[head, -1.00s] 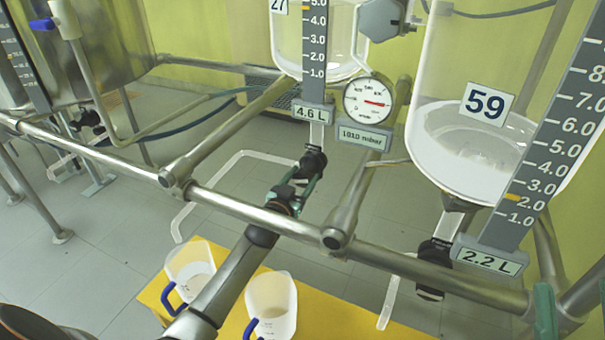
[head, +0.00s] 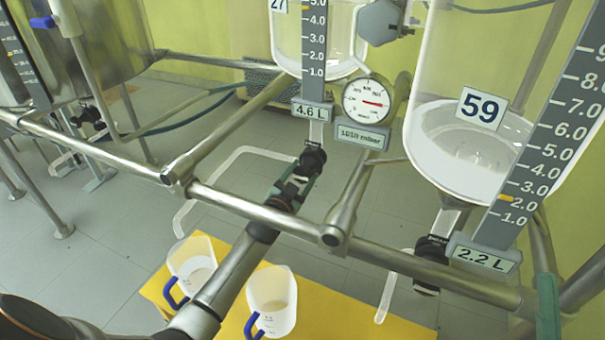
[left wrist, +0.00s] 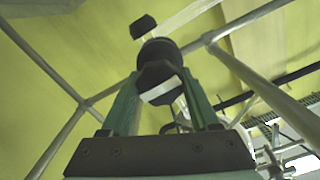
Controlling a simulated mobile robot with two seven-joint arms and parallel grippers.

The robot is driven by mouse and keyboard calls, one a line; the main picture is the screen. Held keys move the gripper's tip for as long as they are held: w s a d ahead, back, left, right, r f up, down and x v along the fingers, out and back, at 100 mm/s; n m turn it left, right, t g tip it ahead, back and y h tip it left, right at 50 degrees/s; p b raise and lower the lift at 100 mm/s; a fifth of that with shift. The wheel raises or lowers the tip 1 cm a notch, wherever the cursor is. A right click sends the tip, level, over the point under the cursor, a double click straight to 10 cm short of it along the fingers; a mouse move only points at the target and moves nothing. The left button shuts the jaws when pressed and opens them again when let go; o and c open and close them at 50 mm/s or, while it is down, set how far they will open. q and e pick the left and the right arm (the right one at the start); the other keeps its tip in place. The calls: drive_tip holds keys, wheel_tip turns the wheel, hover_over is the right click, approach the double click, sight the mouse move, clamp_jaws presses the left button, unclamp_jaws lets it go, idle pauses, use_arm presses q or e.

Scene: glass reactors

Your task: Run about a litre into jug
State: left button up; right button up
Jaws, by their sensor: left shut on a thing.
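My left gripper (head: 289,190) is shut on a dark valve (head: 311,161) under the middle glass vessel (head: 335,40), whose plate reads 4.6 L. In the left wrist view, the green fingers (left wrist: 163,100) close around the dark round valve part (left wrist: 160,58). A pale outlet tube (head: 232,158) bends left and down from this valve, ending above the left jug (head: 203,247).
The jugs stand on a yellow platform (head: 345,310). A steel rail (head: 400,262) crosses in front of the vessels. The right vessel (head: 460,150), labelled 59, reads 2.2 L and has its own valve (head: 430,250). A gauge (head: 367,100) reads about 1010 mbar.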

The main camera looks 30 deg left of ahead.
use_arm(q)
drive_tip(key=o, duration=1.4)
use_arm(e)
drive_tip(key=shift+a, duration=0.1)
use_arm(q)
drive_tip(key=shift+s+d+p, duration=0.2)
drive_tip(key=shift+s+p, duration=0.85)
drive_tip(key=shift+s, duration=2.1)
drive_tip(key=shift+s+d+p, duration=0.2)
drive_tip(key=shift+s+p, duration=0.85)
drive_tip(key=shift+s, duration=2.05)
use_arm(e)
drive_tip(key=shift+n, duration=0.3)
drive_tip(key=shift+s+d+r, duration=0.1)
drive_tip(key=shift+d+r, duration=0.05)
drive_tip(key=shift+r, duration=0.95)
drive_tip(key=shift+s+d+r, duration=0.1)
drive_tip(key=shift+r, duration=0.95)
drive_tip(key=shift+w, duration=0.1)
use_arm(q)
drive_tip(key=shift+s, duration=0.1)
